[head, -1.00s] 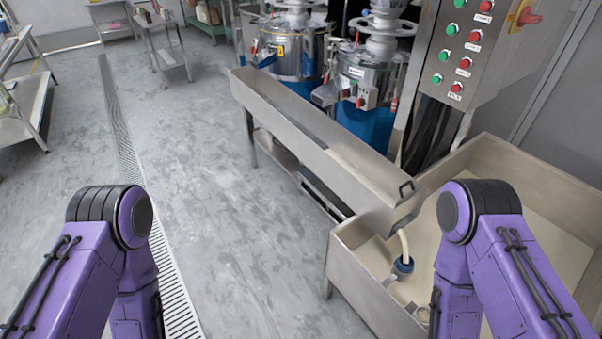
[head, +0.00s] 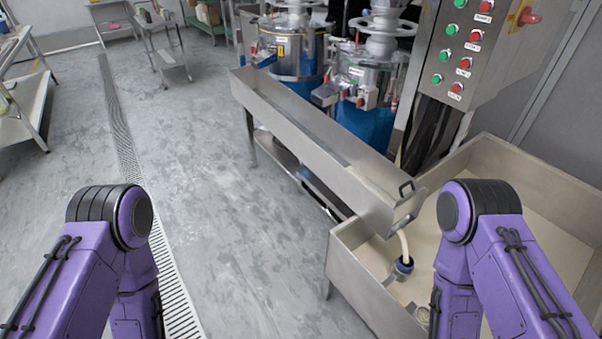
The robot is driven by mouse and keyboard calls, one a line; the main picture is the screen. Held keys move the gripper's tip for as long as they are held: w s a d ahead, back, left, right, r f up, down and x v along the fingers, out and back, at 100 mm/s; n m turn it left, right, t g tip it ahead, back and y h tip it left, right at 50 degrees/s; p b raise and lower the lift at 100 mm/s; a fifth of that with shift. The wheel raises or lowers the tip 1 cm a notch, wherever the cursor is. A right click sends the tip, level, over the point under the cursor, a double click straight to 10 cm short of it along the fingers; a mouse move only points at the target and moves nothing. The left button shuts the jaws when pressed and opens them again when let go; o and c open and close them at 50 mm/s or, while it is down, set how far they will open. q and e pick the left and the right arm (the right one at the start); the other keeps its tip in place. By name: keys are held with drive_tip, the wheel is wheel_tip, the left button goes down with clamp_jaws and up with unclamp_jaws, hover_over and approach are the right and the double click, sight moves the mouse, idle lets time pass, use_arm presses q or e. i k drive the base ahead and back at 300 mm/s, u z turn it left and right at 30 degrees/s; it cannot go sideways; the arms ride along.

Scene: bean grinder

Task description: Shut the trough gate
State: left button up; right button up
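The long steel trough (head: 300,135) runs from the upper middle down to the right, its near end over a large steel tank (head: 365,285). At that near end is the gate, with a dark handle (head: 406,188) standing above the trough's rim. How far the gate is open is hard to tell. A pale stream or pipe (head: 404,243) goes down from under the trough's end to a blue round fitting (head: 403,268) in the tank. Both my purple arms show at the bottom, left and right. Both grippers are out of view, and neither arm visibly touches the trough.
Two steel grinders (head: 368,75) with blue lower parts stand behind the trough. A control panel (head: 470,50) with green and red buttons is at the upper right. Grey floor (head: 215,200) lies open left of the trough, with a drain grate (head: 120,130). Steel tables stand farther back.

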sight(414, 191)
drive_tip(key=u, duration=0.05)
drive_tip(key=k, duration=0.5)
drive_tip(key=z, duration=0.75)
drive_tip(key=i, duration=1.2)
drive_tip(key=u, duration=0.8)
